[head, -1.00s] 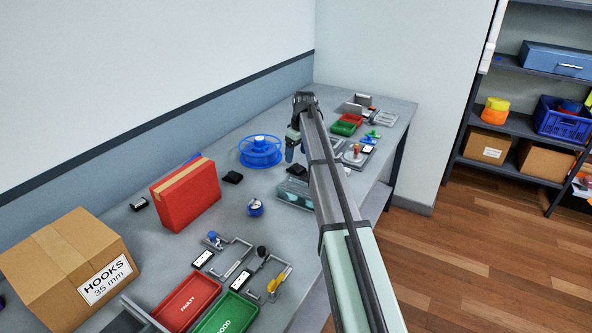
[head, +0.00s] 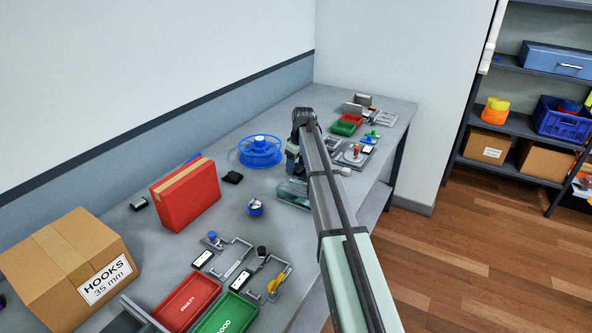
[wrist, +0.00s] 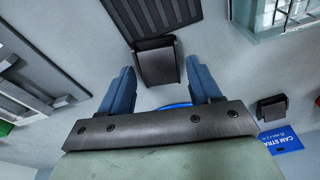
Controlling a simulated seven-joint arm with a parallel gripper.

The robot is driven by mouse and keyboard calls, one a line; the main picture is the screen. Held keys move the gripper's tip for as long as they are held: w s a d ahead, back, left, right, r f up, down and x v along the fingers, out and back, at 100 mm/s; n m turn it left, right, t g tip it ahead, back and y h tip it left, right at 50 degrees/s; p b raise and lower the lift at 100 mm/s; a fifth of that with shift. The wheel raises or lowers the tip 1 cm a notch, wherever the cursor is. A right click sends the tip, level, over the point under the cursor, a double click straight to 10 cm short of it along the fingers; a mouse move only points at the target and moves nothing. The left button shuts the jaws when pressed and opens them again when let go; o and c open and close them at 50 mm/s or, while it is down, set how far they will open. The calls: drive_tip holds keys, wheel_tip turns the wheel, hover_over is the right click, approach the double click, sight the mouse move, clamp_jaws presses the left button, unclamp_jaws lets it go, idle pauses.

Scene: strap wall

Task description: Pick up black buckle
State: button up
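A black buckle (wrist: 157,64) lies in the upper middle of the wrist view, between and just beyond the two blue fingers of my gripper (wrist: 159,70). The fingers are apart, with nothing held between them. I cannot tell their height above the table. In the head view my gripper (head: 291,163) is low over the table by the clear bin, mostly hidden by my arm, which also hides this buckle. A second black piece (wrist: 271,108) lies to the right in the wrist view and appears to be the one left of my gripper in the head view (head: 232,177).
A blue spool (head: 260,151) stands left of my gripper. The clear bin (head: 290,198) is close to it. A dark ribbed piece (wrist: 150,14) adjoins the buckle in the wrist view. A red box (head: 186,195) and small fixtures stand nearer. Table between spool and bin is clear.

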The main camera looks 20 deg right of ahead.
drive_tip(key=c, duration=0.9)
drive_tip(key=shift+o, duration=0.2)
drive_tip(key=shift+r, duration=0.1)
